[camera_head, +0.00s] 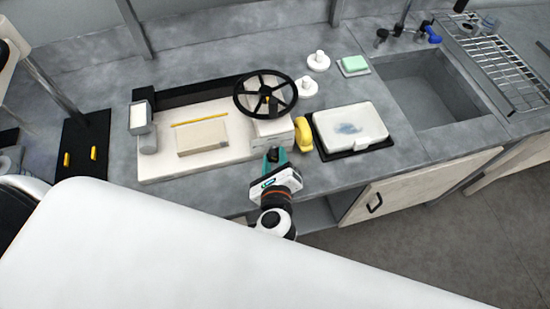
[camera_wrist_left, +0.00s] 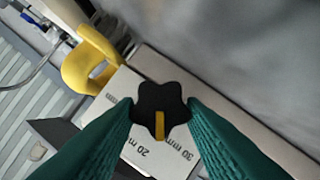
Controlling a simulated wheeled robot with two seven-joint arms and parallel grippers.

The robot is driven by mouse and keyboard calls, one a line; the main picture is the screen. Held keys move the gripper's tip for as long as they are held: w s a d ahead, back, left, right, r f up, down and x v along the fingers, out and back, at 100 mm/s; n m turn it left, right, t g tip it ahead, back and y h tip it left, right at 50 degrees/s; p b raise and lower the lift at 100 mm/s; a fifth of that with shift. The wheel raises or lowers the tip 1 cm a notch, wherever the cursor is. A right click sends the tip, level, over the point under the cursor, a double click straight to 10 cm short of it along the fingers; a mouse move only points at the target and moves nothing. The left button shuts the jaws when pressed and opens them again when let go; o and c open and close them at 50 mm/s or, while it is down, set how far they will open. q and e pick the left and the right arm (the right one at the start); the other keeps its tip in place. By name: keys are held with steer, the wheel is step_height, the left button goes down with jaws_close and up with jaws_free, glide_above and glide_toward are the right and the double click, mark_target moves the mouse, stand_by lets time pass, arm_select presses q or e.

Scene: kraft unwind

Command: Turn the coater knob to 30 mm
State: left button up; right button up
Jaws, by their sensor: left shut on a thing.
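The coater (camera_head: 160,167) is a pale machine on the grey counter with a black handwheel (camera_head: 266,97) at its right end. In the left wrist view its knob (camera_wrist_left: 150,98) is black and star-shaped, with a yellow pointer (camera_wrist_left: 160,124). The pointer aims down the picture, between the printed marks "20 m" (partly cut off) (camera_wrist_left: 152,151) and "30 mm" (camera_wrist_left: 186,141). My left gripper (camera_head: 275,157) is at the coater's front right corner. Its green fingers (camera_wrist_left: 160,118) are shut on the knob, one on each side. The knob is hidden in the head view. My right gripper is not in view.
A yellow curved object (camera_head: 303,134) stands close beside the coater's right end, near my left gripper. A white pad on a black tray (camera_head: 353,150) lies to its right. A sink (camera_head: 435,90) is further right. White round items (camera_head: 318,61) stand behind.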

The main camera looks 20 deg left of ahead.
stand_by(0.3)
arm_select(q)
steer(key=o, duration=1)
steer(key=shift+s, duration=0.1)
steer(key=b+v, duration=0.2)
steer(key=v, duration=1)
